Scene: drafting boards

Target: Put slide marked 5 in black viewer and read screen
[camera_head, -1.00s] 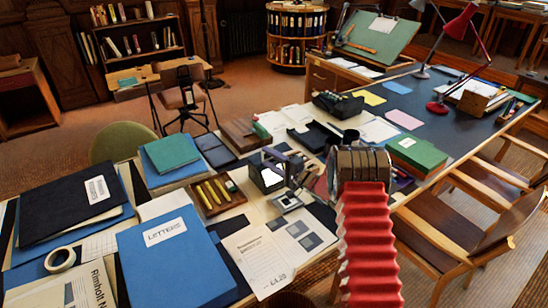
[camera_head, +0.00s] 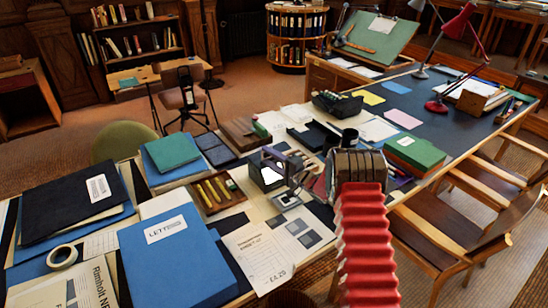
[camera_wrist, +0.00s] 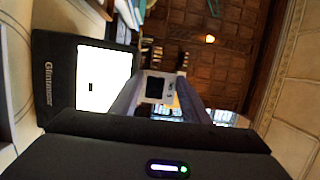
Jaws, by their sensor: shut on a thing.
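The black viewer (camera_head: 266,176) stands on the papers in the middle of the near table, its screen lit white. In the wrist view the viewer (camera_wrist: 42,80) is at the left, its bright screen (camera_wrist: 104,80) showing a small dark mark. My gripper (camera_head: 292,168) is just right of the viewer in the head view. In the wrist view my gripper (camera_wrist: 155,84) is shut on a small pale-framed slide (camera_wrist: 155,88) with a dark window. A mark on its frame is too small to read surely. The slide looks apart from the viewer.
A small grey-framed item (camera_head: 285,200) lies in front of the viewer. A tray (camera_head: 216,203) with yellow pieces is to its left, and a sheet with grey squares (camera_head: 298,228) is in front. Blue folders (camera_head: 180,268) fill the left. A green-topped box (camera_head: 414,154) stands at right.

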